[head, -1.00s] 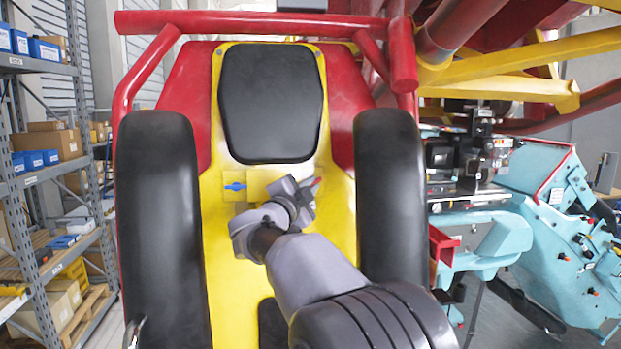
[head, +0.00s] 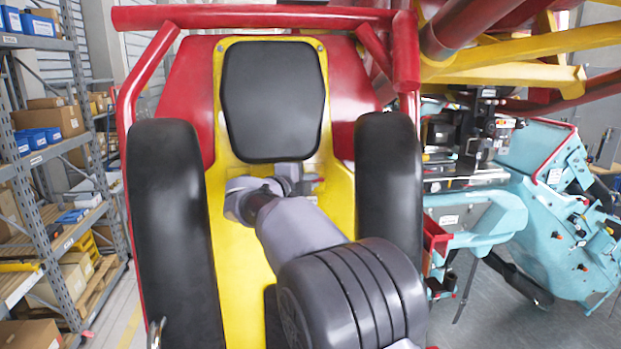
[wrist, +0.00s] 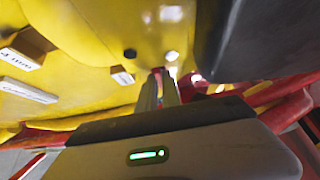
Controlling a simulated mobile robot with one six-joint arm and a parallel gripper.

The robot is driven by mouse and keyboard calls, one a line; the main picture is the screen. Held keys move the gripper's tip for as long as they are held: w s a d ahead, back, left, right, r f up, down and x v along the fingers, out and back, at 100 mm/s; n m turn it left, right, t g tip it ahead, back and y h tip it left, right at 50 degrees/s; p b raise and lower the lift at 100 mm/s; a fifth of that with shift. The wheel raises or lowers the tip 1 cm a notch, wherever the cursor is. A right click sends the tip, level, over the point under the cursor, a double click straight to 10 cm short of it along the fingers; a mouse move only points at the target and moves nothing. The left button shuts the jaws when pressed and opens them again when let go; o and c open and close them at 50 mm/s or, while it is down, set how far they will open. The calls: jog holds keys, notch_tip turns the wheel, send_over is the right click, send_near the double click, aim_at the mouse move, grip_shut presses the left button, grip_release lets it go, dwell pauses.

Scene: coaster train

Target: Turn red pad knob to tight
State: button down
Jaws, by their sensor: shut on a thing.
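The ride seat is a yellow panel (head: 235,262) with a black back pad (head: 272,100). My gripper (wrist: 160,85) is at the panel just below that pad. In the wrist view its two fingers are close together and shut on a small red part at their tips, which I take to be the red pad knob (wrist: 158,71). My wrist and fingers hide most of the knob in the head view, so its pointing direction cannot be told. The blue knob is hidden behind my arm in the head view.
Black side bolsters (head: 172,215) and (head: 383,180) flank the yellow panel. Red tubing (head: 260,18) crosses above the seat. White labels (wrist: 28,90) show on the panel. Shelving with boxes (head: 45,150) stands left; a teal machine (head: 545,220) stands right.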

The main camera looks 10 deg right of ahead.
dwell(0.3)
jog(key=c, duration=1.5)
grip_release()
jog(key=shift+c, duration=0.2)
